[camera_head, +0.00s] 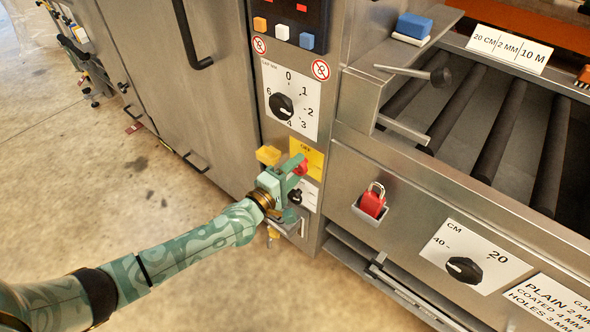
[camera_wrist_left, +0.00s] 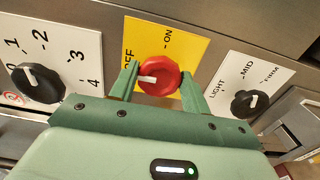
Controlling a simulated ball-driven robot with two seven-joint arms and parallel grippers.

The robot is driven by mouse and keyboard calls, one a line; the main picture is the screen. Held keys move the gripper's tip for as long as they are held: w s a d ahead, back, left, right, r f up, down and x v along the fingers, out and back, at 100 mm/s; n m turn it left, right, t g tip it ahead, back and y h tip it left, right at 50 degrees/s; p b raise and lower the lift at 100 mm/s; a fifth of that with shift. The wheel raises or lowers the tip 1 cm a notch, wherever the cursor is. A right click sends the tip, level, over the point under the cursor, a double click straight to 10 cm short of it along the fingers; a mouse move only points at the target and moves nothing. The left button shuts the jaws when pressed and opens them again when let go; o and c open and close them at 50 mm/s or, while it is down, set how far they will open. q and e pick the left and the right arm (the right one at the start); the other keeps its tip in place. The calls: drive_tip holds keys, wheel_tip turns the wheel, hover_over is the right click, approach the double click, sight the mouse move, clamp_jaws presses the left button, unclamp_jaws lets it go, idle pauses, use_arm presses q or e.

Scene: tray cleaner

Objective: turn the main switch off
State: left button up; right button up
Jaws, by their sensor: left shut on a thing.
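The main switch is a red knob (camera_wrist_left: 160,72) on a yellow plate (camera_wrist_left: 188,42) marked OFF and ON. In the left wrist view its white pointer mark points left, toward the OFF lettering. The knob also shows in the head view (camera_head: 302,168), partly hidden by my gripper, on the yellow plate (camera_head: 311,156) low on the narrow panel. My left gripper (camera_head: 299,170) is shut on the red knob, with one green finger on each side of it. Its fingers also show in the left wrist view (camera_wrist_left: 160,88). My right gripper is in neither view.
A yellow block (camera_head: 268,155) juts out left of the gripper. A red padlock (camera_head: 373,202) hangs to the right. Open floor lies left.

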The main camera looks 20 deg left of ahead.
use_arm(q)
drive_tip(key=shift+f, duration=0.15)
drive_tip(key=o, duration=1)
drive_tip(key=shift+c, duration=0.2)
drive_tip(key=shift+s, duration=0.1)
drive_tip(key=shift+s+a, duration=0.15)
drive_tip(key=shift+s, duration=0.15)
drive_tip(key=p+v, duration=0.4)
drive_tip(key=v, duration=1.1)
drive_tip(key=shift+s, duration=0.3)
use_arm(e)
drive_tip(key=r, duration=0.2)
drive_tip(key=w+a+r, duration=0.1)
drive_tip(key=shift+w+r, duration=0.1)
use_arm(q)
drive_tip(key=shift+a, duration=0.15)
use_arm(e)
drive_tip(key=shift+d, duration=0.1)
